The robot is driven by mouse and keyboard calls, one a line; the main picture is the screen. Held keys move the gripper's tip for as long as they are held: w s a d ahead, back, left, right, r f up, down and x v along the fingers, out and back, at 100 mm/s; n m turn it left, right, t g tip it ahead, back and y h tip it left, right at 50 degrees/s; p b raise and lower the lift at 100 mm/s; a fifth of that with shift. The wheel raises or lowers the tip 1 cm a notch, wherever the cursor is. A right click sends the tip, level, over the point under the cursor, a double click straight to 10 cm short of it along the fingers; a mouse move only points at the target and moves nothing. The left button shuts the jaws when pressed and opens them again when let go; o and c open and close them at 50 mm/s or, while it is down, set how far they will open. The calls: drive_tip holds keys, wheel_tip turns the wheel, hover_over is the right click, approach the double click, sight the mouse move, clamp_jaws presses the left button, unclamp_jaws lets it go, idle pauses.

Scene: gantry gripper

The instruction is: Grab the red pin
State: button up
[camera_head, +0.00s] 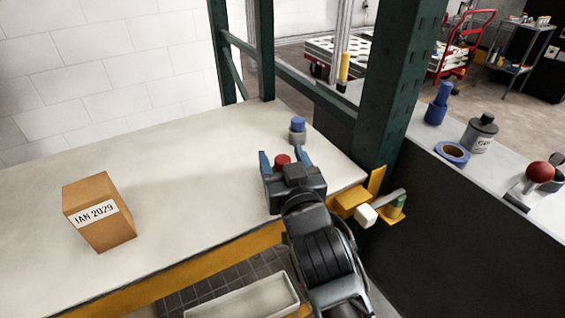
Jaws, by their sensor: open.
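The red pin (282,159) shows as a small red round top just beyond my gripper, on the white shelf top (190,150). Its lower part is hidden behind the gripper body. My gripper (283,158) is open, its two blue-grey fingers apart, one left and one right of the red top in this view. I cannot tell how far the fingers reach past the pin or whether they touch it.
A blue-topped grey pin (297,130) stands just beyond. A cardboard box (99,212) sits at the left. A dark green post (393,90) rises close at the right, with yellow brackets (360,200) by the corner. The shelf middle is clear.

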drive_tip(key=shift+c, duration=0.2)
drive_tip(key=c, duration=1)
drive_tip(key=shift+r, duration=0.1)
